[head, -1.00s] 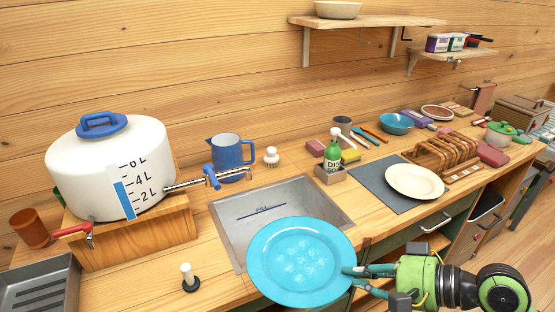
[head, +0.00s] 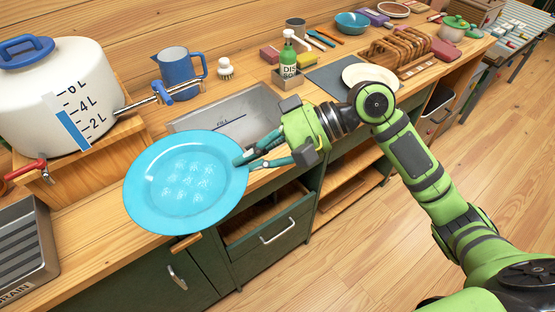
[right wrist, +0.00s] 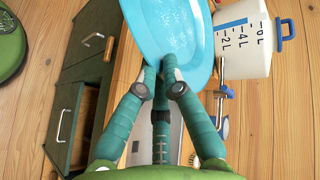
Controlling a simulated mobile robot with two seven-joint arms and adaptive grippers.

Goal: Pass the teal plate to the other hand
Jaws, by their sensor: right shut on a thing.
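The teal plate (head: 187,185) is a round blue-teal dish with pale spots in its middle. It is held in the air in front of the sink and the counter's front edge, its face toward the head camera. My right gripper (head: 245,161) is shut on the plate's right rim. In the right wrist view the plate (right wrist: 180,35) shows at the top, with the fingertips (right wrist: 158,75) at its edge. My left gripper is not in view.
The metal sink (head: 262,103) lies behind the plate. A large white water tank (head: 60,95) stands at the left, with a grey drain rack (head: 22,250) below it. A white plate (head: 368,76) rests further right. An open drawer (head: 265,222) juts out below.

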